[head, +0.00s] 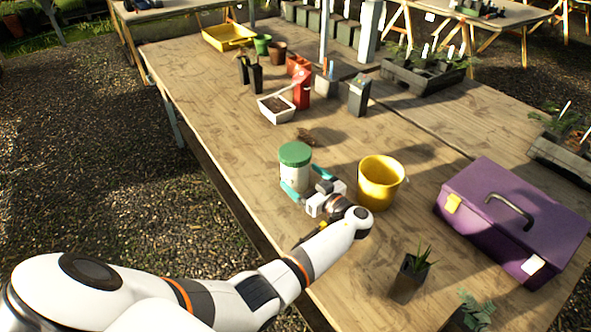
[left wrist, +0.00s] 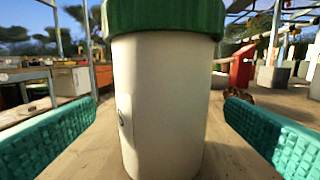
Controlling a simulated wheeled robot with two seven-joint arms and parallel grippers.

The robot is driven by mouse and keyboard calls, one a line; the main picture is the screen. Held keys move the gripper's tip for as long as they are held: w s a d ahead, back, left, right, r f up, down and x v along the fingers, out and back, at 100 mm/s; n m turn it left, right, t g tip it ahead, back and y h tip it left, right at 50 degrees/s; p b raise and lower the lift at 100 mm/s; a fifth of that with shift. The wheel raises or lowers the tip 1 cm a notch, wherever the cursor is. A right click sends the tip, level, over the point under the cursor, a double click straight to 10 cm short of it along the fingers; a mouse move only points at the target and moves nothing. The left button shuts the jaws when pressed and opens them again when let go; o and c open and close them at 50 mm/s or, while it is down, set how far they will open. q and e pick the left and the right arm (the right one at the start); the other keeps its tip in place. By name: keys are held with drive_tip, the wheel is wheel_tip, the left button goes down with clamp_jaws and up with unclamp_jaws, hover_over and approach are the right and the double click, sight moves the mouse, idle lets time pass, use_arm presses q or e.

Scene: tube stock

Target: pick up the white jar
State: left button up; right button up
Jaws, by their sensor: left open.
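The white jar (head: 295,176) with a green lid (head: 295,153) stands upright on the wooden table, near its left edge in the head view. My left gripper (head: 308,184) is open, with its teal fingers at the jar. In the left wrist view the white jar (left wrist: 160,100) fills the middle. The two teal fingers of my left gripper (left wrist: 160,130) show on either side of it, with visible gaps between each finger and the jar. The jar's base is partly hidden in the head view by the gripper. My right gripper is not in view.
A yellow pot (head: 381,182) stands close to the right of my left gripper. A purple toolbox (head: 510,220) is farther right. Potted plants (head: 411,272) are at the front. A white square pot (head: 277,108) and a red watering can (head: 301,92) stand behind the jar.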

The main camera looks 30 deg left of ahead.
use_arm(q)
drive_tip(key=p+x, duration=0.1)
drive_tip(key=x, duration=0.2)
drive_tip(key=shift+w+a+r, duration=0.1)
drive_tip(key=shift+w+a, duration=0.1)
drive_tip(key=shift+a, duration=0.1)
drive_tip(key=shift+w+a, duration=0.1)
drive_tip(key=shift+a, duration=0.2)
drive_tip(key=shift+c, duration=0.2)
drive_tip(key=c, duration=1.1)
